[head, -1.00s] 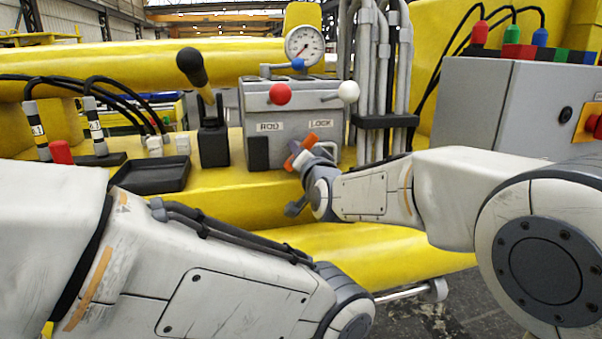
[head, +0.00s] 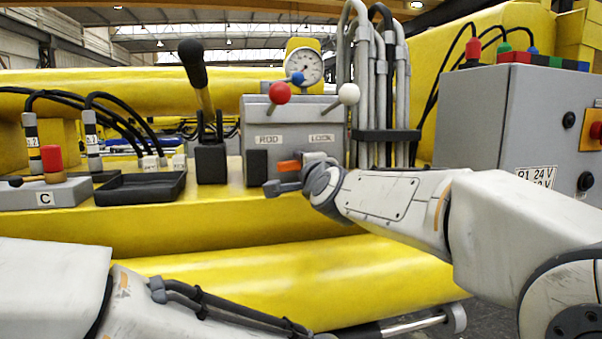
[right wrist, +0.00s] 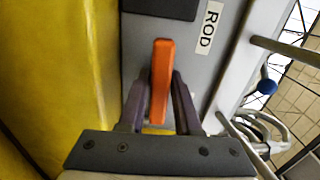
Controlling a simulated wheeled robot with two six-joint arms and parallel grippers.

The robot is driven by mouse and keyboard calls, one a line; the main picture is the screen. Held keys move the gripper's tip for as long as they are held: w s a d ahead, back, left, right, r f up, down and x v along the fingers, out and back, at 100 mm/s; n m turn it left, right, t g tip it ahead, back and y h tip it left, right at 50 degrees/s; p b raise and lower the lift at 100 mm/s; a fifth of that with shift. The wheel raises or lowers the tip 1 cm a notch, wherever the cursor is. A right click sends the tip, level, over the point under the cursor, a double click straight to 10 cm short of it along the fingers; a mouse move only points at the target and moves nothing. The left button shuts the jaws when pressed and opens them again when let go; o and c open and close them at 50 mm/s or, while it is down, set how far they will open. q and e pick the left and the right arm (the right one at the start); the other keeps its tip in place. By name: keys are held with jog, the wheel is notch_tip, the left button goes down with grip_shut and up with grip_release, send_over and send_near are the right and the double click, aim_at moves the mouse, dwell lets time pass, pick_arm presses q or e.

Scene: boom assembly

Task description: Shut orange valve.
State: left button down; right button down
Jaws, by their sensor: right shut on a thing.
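The orange valve handle (head: 289,165) is on the lower front of the grey valve block (head: 325,128), below the ROD and LOCK labels. It lies about level in the head view. My right gripper (head: 291,174) reaches it from the right and is shut on it. In the right wrist view the orange handle (right wrist: 161,75) sits between the two dark fingers of my right gripper (right wrist: 160,98), its end sticking out beyond them. The handle's pivot is hidden. My left arm shows at the lower left; its gripper is out of view.
A red-knob lever (head: 279,93), a white-knob lever (head: 348,94) and a gauge (head: 304,66) are above the valve. Grey hoses (head: 375,90) stand right of the block. A black lever (head: 196,70) and black tray (head: 140,188) are left. A grey control box (head: 480,110) stands right.

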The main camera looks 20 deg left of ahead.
jog(key=shift+m, duration=0.4)
jog(key=shift+d, duration=0.1)
jog(key=c, duration=0.7)
grip_release()
jog(key=shift+w, duration=0.1)
jog(key=shift+s+d+b, duration=0.15)
jog(key=shift+s+b, duration=0.2)
jog(key=b+v, duration=0.2)
jog(key=v, duration=0.7)
jog(key=shift+s+d, duration=0.25)
